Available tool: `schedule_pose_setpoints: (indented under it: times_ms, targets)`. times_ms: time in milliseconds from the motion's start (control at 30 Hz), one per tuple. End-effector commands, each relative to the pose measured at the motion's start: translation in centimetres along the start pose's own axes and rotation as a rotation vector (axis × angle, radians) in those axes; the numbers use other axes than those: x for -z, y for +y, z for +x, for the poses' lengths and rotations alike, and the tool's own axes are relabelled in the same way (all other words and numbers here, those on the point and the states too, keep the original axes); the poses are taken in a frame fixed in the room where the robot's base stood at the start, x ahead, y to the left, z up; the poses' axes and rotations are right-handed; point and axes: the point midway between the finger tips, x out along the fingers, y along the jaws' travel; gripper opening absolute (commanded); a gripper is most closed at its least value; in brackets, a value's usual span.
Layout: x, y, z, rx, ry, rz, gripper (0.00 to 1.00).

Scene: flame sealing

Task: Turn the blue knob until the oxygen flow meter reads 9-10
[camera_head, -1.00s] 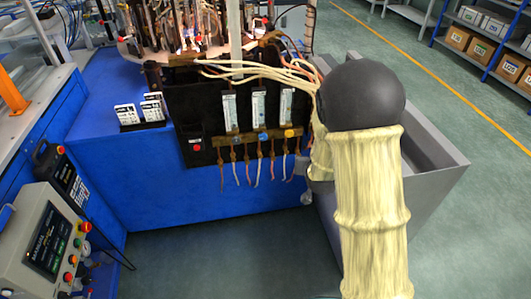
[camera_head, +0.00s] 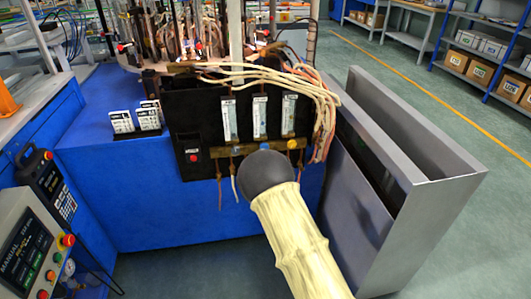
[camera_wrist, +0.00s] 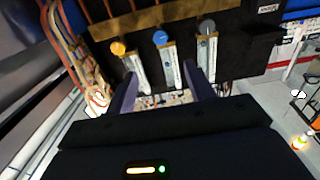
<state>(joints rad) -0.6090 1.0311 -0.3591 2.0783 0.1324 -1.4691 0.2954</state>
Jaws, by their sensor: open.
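The black panel (camera_head: 195,110) carries three upright flow meters, each with a knob below it. The blue knob (camera_wrist: 160,37) is the middle one in the wrist view, under the middle flow meter (camera_wrist: 170,66). In the head view the middle meter (camera_head: 259,117) also shows, and my arm's dark round joint sits just below the knob row. The meter scales are too small to read. My gripper (camera_wrist: 161,70) is open and empty. Its two dark fingers point at the panel, on either side of the middle meter in the picture. The fingers are hidden in the head view.
A yellow knob (camera_wrist: 118,48) and a grey knob (camera_wrist: 207,27) flank the blue one. Loose wires hang below the knobs, and pale hoses (camera_head: 325,105) run along the panel's right side. A large grey metal bin (camera_head: 425,200) stands right of the panel. Control boxes (camera_head: 35,240) are at left.

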Motion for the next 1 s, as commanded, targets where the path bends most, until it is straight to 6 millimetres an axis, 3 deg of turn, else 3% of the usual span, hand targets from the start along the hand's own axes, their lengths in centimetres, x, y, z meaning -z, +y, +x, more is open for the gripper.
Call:
schedule_pose_setpoints:
  times_ms: [167,1000]
  targets:
    - [0.0,0.0,1.6,0.0,0.001,-0.001,0.53]
    - [-0.1,0.1,13.3,-0.001,0.001,0.0,0.53]
